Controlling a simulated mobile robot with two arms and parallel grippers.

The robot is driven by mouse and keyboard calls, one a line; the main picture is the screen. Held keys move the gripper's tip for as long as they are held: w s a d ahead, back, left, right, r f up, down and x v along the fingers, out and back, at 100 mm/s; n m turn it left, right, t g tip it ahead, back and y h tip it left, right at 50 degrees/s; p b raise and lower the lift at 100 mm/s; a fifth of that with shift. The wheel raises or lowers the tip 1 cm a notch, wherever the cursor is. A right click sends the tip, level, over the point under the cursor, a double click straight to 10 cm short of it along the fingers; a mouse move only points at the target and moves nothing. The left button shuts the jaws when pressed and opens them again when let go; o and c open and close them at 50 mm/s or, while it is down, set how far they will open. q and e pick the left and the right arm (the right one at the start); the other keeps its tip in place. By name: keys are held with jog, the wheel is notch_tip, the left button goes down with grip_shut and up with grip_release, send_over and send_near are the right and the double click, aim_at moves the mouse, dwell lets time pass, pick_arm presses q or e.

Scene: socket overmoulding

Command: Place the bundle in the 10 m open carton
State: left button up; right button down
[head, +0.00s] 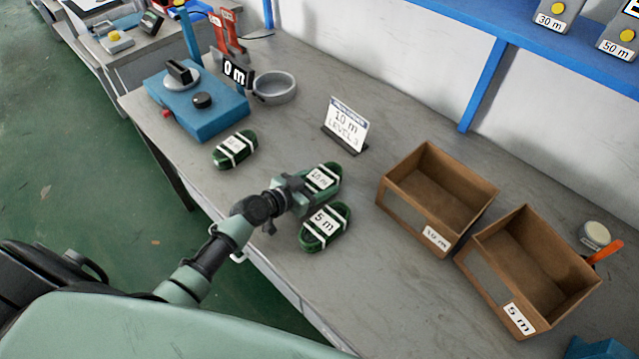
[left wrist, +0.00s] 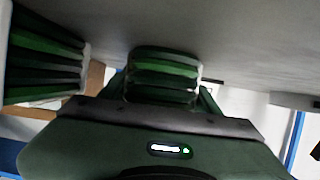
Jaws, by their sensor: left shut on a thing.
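In the head view my left gripper (head: 298,190) is shut on a dark green cable bundle (head: 328,169) with white bands and a label that looks like 10 m. The same held bundle shows between the fingers in the left wrist view (left wrist: 163,72). I cannot tell whether it touches the table. A 5 m bundle (head: 324,228) lies just in front of it, and it also shows at the left wrist view's left (left wrist: 45,62). A third bundle (head: 235,149) lies to the left. The open 10 m carton (head: 408,212) stands empty to the right. My right gripper is not seen.
An empty 5 m carton (head: 492,289) stands right of the 10 m carton. A sign reading 10 m (head: 346,125) stands behind the bundles. Grey table (head: 330,285) lies bare in front.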

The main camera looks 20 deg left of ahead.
pick_arm(q)
jog(key=shift+f, duration=0.1)
jog(key=o, duration=1.6)
jog(key=shift+o, duration=0.2)
